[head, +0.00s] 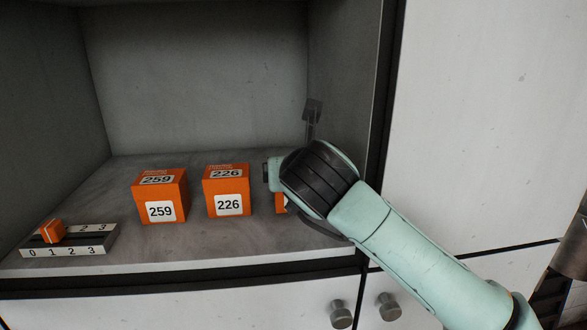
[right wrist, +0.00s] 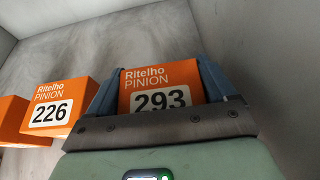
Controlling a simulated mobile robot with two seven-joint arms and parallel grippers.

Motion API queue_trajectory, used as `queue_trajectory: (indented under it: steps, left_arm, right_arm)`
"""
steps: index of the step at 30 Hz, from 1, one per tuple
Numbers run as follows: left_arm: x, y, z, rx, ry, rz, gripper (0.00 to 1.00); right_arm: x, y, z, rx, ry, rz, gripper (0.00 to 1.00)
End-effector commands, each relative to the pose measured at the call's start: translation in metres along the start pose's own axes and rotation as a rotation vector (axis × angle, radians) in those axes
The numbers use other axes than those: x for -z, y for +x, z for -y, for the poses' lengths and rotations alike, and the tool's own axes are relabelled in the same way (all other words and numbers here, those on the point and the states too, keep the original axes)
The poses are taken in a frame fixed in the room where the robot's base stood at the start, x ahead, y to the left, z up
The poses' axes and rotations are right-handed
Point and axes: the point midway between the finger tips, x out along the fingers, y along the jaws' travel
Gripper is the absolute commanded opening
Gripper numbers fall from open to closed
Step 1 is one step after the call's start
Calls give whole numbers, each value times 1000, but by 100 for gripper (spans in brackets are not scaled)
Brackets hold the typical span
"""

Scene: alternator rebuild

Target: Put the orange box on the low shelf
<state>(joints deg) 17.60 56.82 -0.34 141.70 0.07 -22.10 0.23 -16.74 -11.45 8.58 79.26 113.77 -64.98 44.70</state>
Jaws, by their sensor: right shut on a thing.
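An orange box labelled 293 (right wrist: 160,88) sits between the fingers of my right gripper (right wrist: 163,82), which is shut on it. In the head view only a small orange piece of this box (head: 281,204) shows beside my right wrist, at the right end of the shelf (head: 200,240). My wrist hides the rest, so I cannot tell whether the box touches the shelf. Orange boxes labelled 226 (head: 228,190) and 259 (head: 160,195) stand on the shelf to its left. My left gripper is not in view.
A slider block (head: 75,242) marked 0 to 3 with an orange knob lies at the shelf's front left. The cabinet's right wall (head: 350,100) is close to my wrist. Round knobs (head: 341,314) stick out below the shelf. The back of the shelf looks clear.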

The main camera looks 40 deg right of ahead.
Motion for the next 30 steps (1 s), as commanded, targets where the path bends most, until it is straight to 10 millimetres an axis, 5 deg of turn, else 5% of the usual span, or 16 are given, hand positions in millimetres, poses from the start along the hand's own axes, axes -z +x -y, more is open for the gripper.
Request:
queue_trajectory:
  steps: [3,4,6,17,30]
  left_arm:
    - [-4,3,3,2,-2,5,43]
    - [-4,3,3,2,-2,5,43]
    - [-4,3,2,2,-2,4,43]
    - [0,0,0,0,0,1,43]
    - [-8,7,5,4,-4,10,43]
  right_arm:
    - [3,1,0,0,-1,0,43]
    - [4,2,0,0,-1,-1,87]
    - [3,1,0,0,-1,-1,100]
    - [-1,-8,-1,-3,0,2,100]
    - [-1,-97,-1,-3,0,1,100]
